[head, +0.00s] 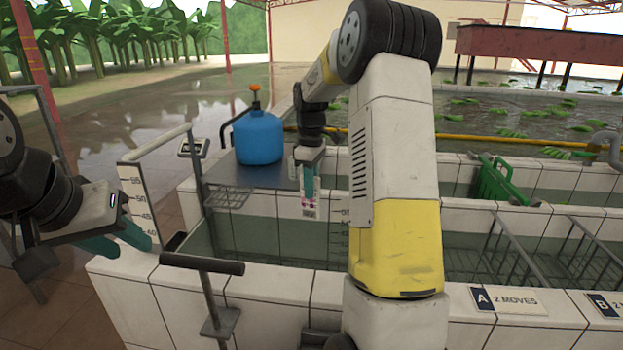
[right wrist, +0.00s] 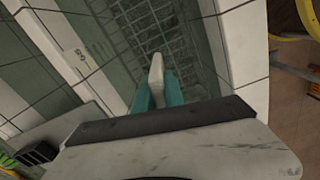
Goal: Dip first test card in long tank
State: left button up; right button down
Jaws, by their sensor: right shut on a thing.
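My right gripper (head: 310,185) is shut on a small white test card with coloured squares (head: 310,211), which hangs down from its teal fingers. The card's pale edge (right wrist: 156,70) also shows between the fingers in the right wrist view. The card is over the white-tiled tank (head: 250,285) in front of me, which holds greenish water. Its lower end appears clear of the water, but the exact gap is hard to judge. My left gripper (head: 122,240) is empty, its teal fingers apart, at the left outside the tank's corner.
A blue jug (head: 258,137) stands on a grey shelf behind the card. A dark T-handle (head: 200,263) rises at the front rim. Wire racks (head: 500,250) and a green crate (head: 497,180) are at the right.

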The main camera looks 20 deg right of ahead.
jog(key=d+r+n, duration=0.1)
jog(key=d+n, duration=0.5)
jog(key=n, duration=0.5)
notch_tip(320, 180, down, 22)
jog(key=shift+w+d+f, duration=0.2)
jog(key=shift+f, duration=0.05)
dwell(0.6)
dwell(1.4)
notch_tip(320, 180, up, 27)
dwell(1.4)
dwell(1.0)
